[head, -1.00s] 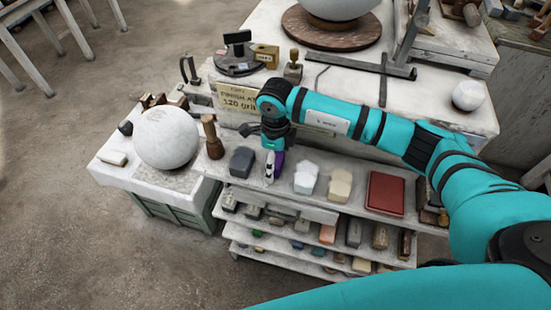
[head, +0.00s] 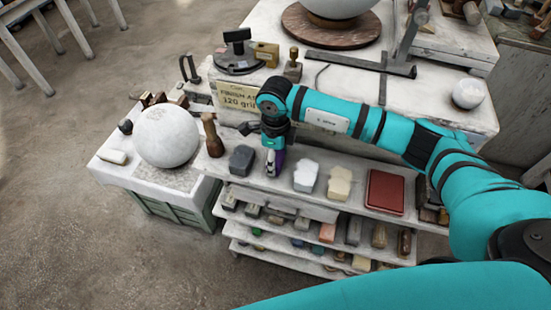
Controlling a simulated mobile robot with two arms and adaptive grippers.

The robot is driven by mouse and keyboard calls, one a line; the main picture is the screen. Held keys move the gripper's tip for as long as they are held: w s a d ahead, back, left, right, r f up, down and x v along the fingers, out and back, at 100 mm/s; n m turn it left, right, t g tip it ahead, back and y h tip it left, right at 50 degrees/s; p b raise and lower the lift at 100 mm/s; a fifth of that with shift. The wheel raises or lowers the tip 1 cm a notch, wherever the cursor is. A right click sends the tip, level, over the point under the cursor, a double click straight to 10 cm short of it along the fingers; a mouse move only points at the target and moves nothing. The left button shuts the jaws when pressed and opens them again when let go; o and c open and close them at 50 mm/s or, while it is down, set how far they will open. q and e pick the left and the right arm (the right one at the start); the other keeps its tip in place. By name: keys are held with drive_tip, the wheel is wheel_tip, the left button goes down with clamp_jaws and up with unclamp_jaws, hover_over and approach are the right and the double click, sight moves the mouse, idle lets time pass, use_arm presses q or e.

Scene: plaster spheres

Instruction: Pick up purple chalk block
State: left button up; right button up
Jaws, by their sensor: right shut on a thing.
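The purple chalk block (head: 281,158) shows as a small purple patch at the fingers of my right gripper (head: 272,169). The gripper points down over the top shelf (head: 255,184) and is shut on the block. Most of the block is hidden by the fingers and the wrist. I cannot tell whether it touches the shelf. My left gripper is not in view.
A dark grey block (head: 241,160) sits left of the gripper; a white block (head: 306,176), a cream block (head: 339,183) and a red box (head: 385,192) sit to its right. A wooden mallet (head: 212,136) and a plaster sphere (head: 167,136) stand further left.

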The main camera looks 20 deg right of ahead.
drive_tip(key=shift+r+b, duration=0.35)
drive_tip(key=shift+r, duration=0.1)
wheel_tip(320, 180, up, 2)
drive_tip(key=shift+w+r+b, duration=0.1)
drive_tip(key=shift+b, duration=0.7)
drive_tip(key=s+a+r+b, duration=0.1)
drive_tip(key=s+a+b, duration=0.1)
drive_tip(key=s, duration=0.5)
drive_tip(key=s+a+r+b, duration=0.1)
drive_tip(key=s+a+b, duration=0.1)
drive_tip(key=s, duration=0.6)
drive_tip(key=shift+s+a+b, duration=0.2)
drive_tip(key=shift+a+b, duration=0.2)
drive_tip(key=shift+a, duration=0.2)
drive_tip(key=o, duration=0.7)
drive_tip(key=shift+c, duration=0.2)
drive_tip(key=c, duration=0.4)
